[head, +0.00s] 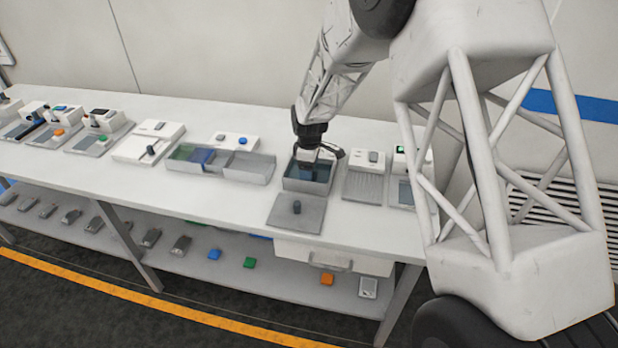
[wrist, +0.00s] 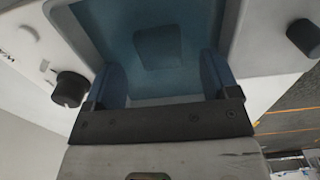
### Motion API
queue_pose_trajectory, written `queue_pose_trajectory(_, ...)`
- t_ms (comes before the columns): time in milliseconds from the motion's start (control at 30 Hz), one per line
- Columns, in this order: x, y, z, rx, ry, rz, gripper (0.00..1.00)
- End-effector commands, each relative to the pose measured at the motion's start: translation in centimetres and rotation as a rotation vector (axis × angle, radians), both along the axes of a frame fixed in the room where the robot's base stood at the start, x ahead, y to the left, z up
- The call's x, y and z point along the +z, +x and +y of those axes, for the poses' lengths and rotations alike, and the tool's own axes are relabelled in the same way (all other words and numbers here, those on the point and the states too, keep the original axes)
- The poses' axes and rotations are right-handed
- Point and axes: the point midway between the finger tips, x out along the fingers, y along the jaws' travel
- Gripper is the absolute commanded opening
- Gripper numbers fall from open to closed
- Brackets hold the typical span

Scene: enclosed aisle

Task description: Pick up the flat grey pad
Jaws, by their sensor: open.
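My gripper (head: 308,165) points down into an open-topped bin (head: 321,188) on the bench. In the wrist view my gripper (wrist: 159,75) is open, with its two blue-tinted fingers apart and nothing between them. A flat, roughly square pad (wrist: 158,46) lies on the bin floor beyond the fingertips. It looks blue-grey in the bluish light inside the bin, and the gripper does not appear to touch it. In the head view the pad is hidden by the bin wall and my gripper.
A grey plate (head: 285,215) with a dark knob (head: 297,207) lies in front of the bin. A two-part tray (head: 245,168) stands to the left, and a ribbed device (head: 363,187) to the right. A lower shelf (head: 200,268) holds several small blocks. The bin walls lie close around my fingers.

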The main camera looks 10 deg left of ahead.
Motion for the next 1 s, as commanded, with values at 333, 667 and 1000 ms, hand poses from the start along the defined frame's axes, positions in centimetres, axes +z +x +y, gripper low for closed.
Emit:
queue_pose_trajectory(333, -2.8, 0.0, 0.0, 0.000, 0.000, 0.000, 0.81)
queue_pose_trajectory(667, -2.8, 0.0, 0.0, 0.000, 0.000, -0.001, 0.81)
queue_pose_trajectory(1000, -2.8, 0.0, 0.0, 0.000, 0.000, -0.001, 0.59)
